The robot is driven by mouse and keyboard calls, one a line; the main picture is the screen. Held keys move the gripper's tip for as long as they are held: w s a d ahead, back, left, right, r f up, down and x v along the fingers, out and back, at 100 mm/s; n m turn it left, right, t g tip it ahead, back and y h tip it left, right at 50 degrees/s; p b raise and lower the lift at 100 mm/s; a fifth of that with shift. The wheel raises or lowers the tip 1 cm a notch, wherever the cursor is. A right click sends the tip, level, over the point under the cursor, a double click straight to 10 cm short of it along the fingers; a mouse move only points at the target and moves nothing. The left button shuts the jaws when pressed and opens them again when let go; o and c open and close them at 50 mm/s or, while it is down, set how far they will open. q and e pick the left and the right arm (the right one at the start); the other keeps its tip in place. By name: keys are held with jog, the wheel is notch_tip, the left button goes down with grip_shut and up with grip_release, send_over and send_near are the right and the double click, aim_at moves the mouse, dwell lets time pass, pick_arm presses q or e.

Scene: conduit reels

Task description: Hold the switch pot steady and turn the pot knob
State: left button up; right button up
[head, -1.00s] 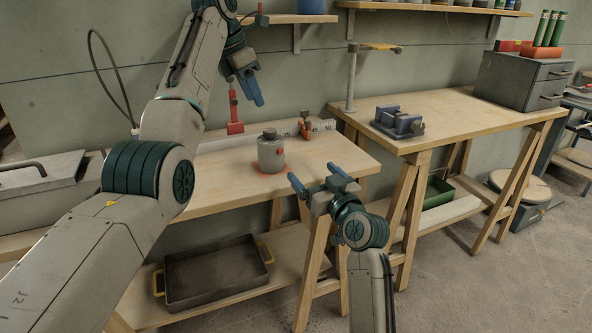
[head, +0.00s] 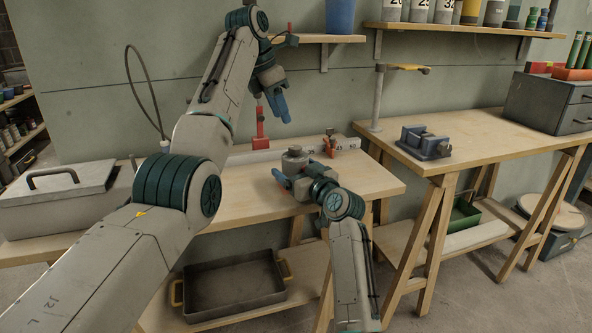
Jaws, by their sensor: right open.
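The switch pot (head: 294,161) is a grey cylinder standing upright on the left wooden bench, and the pot knob (head: 294,149) is the darker cap on top. My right gripper (head: 298,173) is open at the pot's near side, one blue finger at its left and the other towards its right. It hides the pot's lower part, and I cannot tell whether the fingers touch it. My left gripper (head: 281,106) hangs above and behind the pot in the picture, apart from it, blue fingers pointing down. Its fingers overlap, so its opening is unclear.
A red stand (head: 260,132) and a red clamp (head: 330,144) stand at the bench's back by a numbered rail. A blue-grey vise (head: 425,142) sits on the right bench (head: 480,138). A lidded grey box (head: 58,196) is at left. A shelf (head: 320,39) overhangs the back.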

jog(key=shift+w+a, duration=0.15)
jog(key=shift+w, duration=0.15)
